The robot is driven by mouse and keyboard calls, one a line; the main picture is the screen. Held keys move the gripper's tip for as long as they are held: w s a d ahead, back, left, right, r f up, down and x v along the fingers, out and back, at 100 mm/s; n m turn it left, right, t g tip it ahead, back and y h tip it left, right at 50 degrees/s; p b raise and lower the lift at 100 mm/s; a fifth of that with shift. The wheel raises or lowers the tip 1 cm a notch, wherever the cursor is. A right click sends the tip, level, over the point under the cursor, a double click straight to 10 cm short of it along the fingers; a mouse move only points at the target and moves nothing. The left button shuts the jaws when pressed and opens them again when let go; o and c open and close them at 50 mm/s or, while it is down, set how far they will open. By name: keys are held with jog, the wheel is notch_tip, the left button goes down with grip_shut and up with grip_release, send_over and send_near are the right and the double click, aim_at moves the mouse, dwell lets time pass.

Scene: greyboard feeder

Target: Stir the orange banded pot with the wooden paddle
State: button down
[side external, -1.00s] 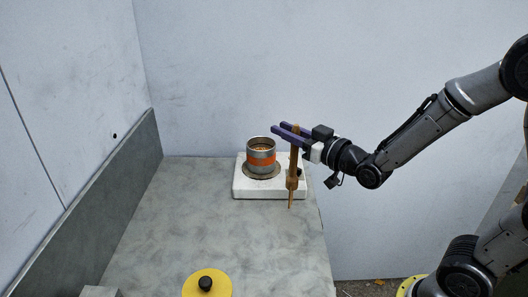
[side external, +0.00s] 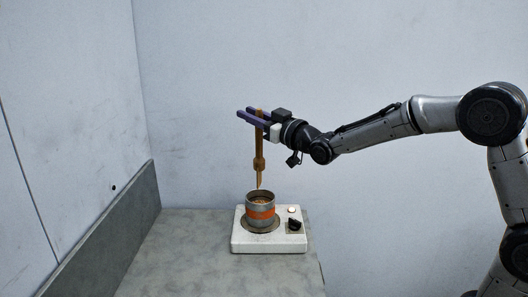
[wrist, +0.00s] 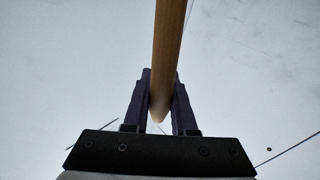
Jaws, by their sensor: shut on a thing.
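The pot (side external: 261,214) is grey metal with an orange band and stands upright on a white hot plate (side external: 241,244). Brownish contents show inside its rim. My gripper (side external: 246,112) has purple fingers and is shut on the wooden paddle (side external: 259,150), high above the pot. The paddle hangs nearly upright, its pointed lower tip just above the pot's rim in the side view. The wrist view shows the paddle shaft (wrist: 168,40) between both fingers (wrist: 160,98); the pot is not visible there.
The hot plate has a black knob (side external: 294,226) and a pale round light (side external: 292,210) on its right side. A grey upright board (side external: 100,235) edges the bench on the left. The grey bench top (side external: 190,255) is clear in front and left of the hot plate.

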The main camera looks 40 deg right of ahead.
notch_tip(320, 180, down, 12)
jog(key=w+d, duration=0.1)
jog(key=shift+w+d+f+t, duration=0.2)
jog(key=shift+w+d+t, duration=0.05)
jog(key=shift+d+t, duration=0.05)
dwell(1.3)
dwell(0.4)
